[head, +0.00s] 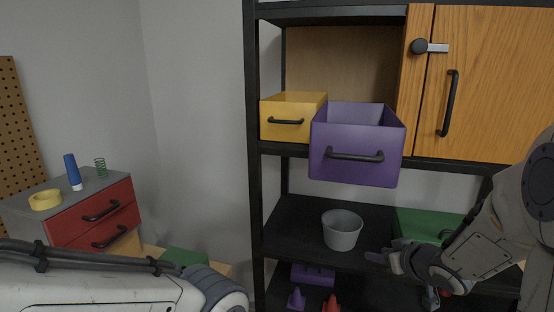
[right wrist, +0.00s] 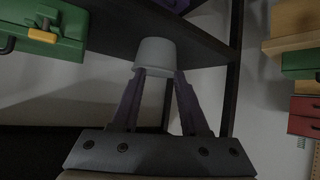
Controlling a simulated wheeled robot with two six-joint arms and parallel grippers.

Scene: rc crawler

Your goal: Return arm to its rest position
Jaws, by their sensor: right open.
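My right arm comes in from the right in the head view, with its gripper (head: 381,256) in front of the shelf, just right of a grey bucket (head: 342,231). In the right wrist view my right gripper (right wrist: 160,76) has its two fingers spread apart, with nothing held. The grey bucket (right wrist: 156,53) shows beyond the fingertips there; whether they touch it is hard to tell. My left arm crosses the lower left of the head view; its gripper is out of frame.
A purple drawer (head: 357,166) juts out from the shelf beside a yellow drawer (head: 293,117). A green case (head: 418,224) sits right of the bucket. Purple and red cones (head: 296,299) stand below. A red-drawer cabinet (head: 95,214) is at left. The wooden door (head: 492,84) is closed.

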